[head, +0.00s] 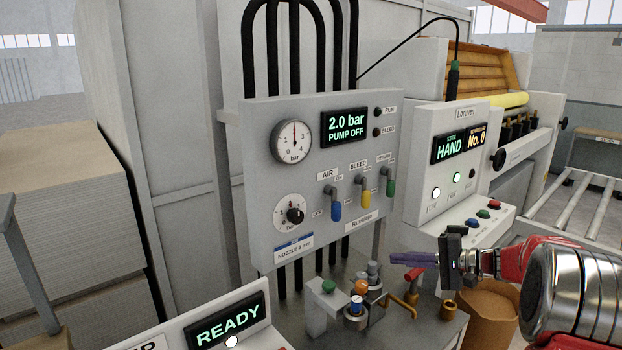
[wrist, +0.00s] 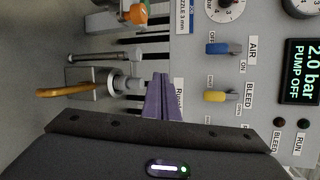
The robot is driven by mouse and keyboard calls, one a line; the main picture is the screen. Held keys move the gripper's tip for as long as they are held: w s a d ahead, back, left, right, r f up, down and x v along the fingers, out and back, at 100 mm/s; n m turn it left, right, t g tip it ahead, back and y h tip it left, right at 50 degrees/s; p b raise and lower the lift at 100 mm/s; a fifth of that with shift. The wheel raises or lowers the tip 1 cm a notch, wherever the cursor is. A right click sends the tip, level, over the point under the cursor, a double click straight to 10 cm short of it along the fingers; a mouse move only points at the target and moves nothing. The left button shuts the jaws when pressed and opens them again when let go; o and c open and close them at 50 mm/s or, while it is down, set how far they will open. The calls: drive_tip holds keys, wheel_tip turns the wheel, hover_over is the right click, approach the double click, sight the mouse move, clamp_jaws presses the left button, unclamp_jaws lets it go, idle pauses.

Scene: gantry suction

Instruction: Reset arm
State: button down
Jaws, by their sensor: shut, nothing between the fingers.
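My gripper (head: 400,258) is at the right of the head view, in front of the grey control panel (head: 360,165) and below its levers. Its purple fingers are shut with nothing between them and point left. In the wrist view the closed fingers (wrist: 161,90) show in front of the panel's lower edge, apart from the blue AIR lever (wrist: 222,48) and the yellow BLEED lever (wrist: 220,96). In the head view the blue, yellow and green lever handles hang down. The panel display (head: 345,126) reads 2.0 bar, PUMP OFF.
Metal fittings with green, orange and blue caps (head: 357,303) stand on the bench below my gripper. A curved brass pipe (head: 404,303) is close under the fingers. A brown bin (head: 487,312) stands at right. A white console (head: 455,160) shows HAND, and a READY display (head: 228,322) is at front.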

drive_tip(key=s+a+f+n+g+h, duration=0.1)
drive_tip(key=s+a+f+g+h, duration=0.25)
drive_tip(key=s, duration=0.65)
drive_tip(key=s+a+f+n+g+h, duration=0.2)
drive_tip(key=s+h, duration=0.2)
drive_tip(key=s, duration=0.6)
drive_tip(key=s+a+r+n+t+h, duration=0.1)
drive_tip(key=s+a+r+n+h, duration=0.1)
drive_tip(key=s, duration=0.7)
drive_tip(key=s+a+r+n+t+h, duration=0.1)
drive_tip(key=s+r+n+t+h, duration=0.1)
drive_tip(key=s, duration=0.7)
wheel_tip(320, 180, up, 3)
drive_tip(key=shift+s+a+f+n+h, duration=0.2)
drive_tip(key=shift+a+n+h, duration=0.15)
drive_tip(key=shift+n+h, duration=0.55)
drive_tip(key=shift+y, duration=0.25)
